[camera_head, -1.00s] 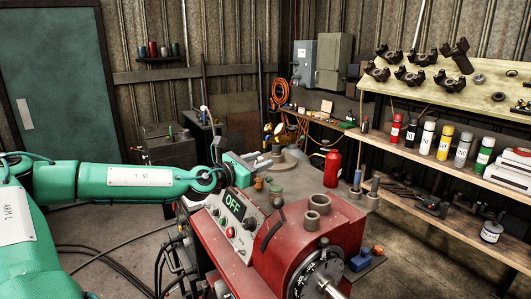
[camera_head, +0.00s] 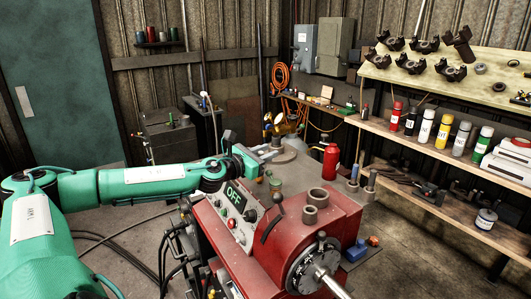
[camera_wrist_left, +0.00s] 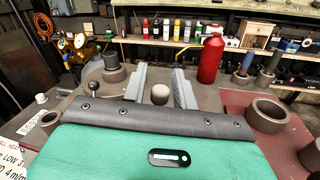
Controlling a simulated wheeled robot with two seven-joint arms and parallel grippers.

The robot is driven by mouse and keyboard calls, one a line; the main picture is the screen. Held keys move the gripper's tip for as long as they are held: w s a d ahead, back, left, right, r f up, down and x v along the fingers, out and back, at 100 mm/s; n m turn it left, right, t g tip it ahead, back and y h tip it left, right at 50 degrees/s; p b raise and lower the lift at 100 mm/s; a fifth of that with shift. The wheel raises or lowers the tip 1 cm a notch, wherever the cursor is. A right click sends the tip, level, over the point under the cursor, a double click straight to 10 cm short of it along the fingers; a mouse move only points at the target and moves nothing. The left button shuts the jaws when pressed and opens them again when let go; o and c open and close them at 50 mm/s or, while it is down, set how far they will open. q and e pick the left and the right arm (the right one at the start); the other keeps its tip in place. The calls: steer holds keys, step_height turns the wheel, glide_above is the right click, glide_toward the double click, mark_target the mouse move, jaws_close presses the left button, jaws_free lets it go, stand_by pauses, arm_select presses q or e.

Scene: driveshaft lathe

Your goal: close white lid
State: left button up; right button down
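My left gripper (camera_head: 274,150) reaches over the grey bench behind the red lathe (camera_head: 330,228), fingers pointing right. In the left wrist view its two grey fingers (camera_wrist_left: 160,74) are apart. A small whitish rounded piece (camera_wrist_left: 160,94) shows between them; I cannot tell whether it is a lid or whether the fingers touch it. A small white cap-like piece (camera_wrist_left: 41,98) stands on the surface at the left. I cannot clearly identify the white lid in the head view. My right gripper is not in view.
A red bottle (camera_head: 331,162) stands on the bench, right of the left gripper. Shelves (camera_head: 452,160) with spray cans line the right side.

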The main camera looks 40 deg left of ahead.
arm_select(q)
jaws_close()
steer(key=shift+a+n, duration=0.15)
steer(key=shift+n, duration=0.15)
steer(key=n, duration=0.1)
steer(key=a+n, duration=0.1)
steer(key=n, duration=0.1)
steer(key=a+f+n+g+p, duration=0.1)
steer(key=shift+w+f+n, duration=0.1)
steer(key=shift+w+n, duration=0.25)
steer(key=shift+n, duration=0.05)
steer(key=n, duration=0.1)
steer(key=a+f+n, duration=0.1)
steer(key=n+g+h+p, duration=0.1)
steer(key=n, duration=0.1)
steer(key=shift+w+a+f, duration=0.15)
steer(key=shift+w+f, duration=0.05)
steer(key=shift+f, duration=0.1)
steer(key=shift+a+f+n+p, duration=0.25)
steer(key=shift+f+n+p, duration=0.35)
steer(key=shift+n, duration=0.6)
steer(key=shift+f+g+h, duration=0.2)
steer(key=shift+g+h, duration=0.1)
steer(key=shift+f+n, duration=0.1)
steer(key=shift+n, duration=0.2)
steer(key=shift+o, duration=1.5)
jaws_free()
